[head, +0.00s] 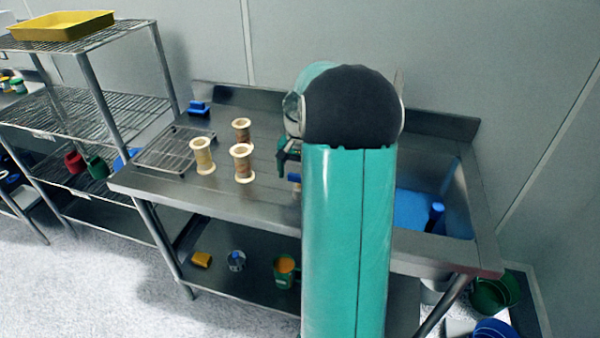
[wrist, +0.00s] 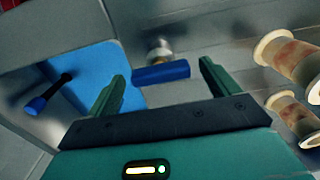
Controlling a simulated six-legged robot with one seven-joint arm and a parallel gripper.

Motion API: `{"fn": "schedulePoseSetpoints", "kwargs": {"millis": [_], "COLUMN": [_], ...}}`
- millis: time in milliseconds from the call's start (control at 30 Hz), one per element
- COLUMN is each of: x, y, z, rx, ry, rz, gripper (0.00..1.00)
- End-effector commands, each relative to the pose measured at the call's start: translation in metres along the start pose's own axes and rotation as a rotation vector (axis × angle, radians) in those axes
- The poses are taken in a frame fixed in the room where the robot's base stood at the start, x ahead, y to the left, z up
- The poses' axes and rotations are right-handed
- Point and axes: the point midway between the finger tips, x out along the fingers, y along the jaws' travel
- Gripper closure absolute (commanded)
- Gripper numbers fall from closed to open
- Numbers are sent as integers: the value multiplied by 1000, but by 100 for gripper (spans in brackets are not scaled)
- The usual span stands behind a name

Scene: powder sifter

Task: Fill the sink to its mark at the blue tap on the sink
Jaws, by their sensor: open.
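The sink (head: 458,205) is at the right end of the steel bench, partly hidden behind my arm. A flat blue surface (head: 410,210) shows inside it; I cannot tell if it is water, and I see no clear mark. The wrist view shows this blue area at left (wrist: 90,75). The blue tap (wrist: 160,73) has a bar-shaped blue handle on a pale metal base. In the wrist view the handle lies between and beyond the fingertips of my gripper (wrist: 163,78), which is open and empty. In the head view my gripper (head: 288,155) is mostly hidden by my arm.
A blue-ended dark rod (wrist: 45,95) stands in the sink. Several spools (head: 243,162) stand on the bench left of my gripper, near a wire rack (head: 175,149) and a blue block (head: 199,108). A green cup (head: 286,272) is on the lower shelf. Wire shelving (head: 90,100) stands left.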

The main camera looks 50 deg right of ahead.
Motion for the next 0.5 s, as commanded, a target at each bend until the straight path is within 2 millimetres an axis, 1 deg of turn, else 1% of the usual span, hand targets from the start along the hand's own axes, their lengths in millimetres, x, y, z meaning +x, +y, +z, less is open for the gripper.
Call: {"fn": "schedulePoseSetpoints", "kwargs": {"millis": [233, 433, 467, 500], "x": [1, 1, 1, 1], "y": [1, 0, 0, 0], "z": [0, 0, 0, 0], "rx": [0, 0, 0, 0], "ry": [0, 0, 0, 0], "rz": [0, 0, 0, 0], "gripper": [13, 52, 57, 57]}}
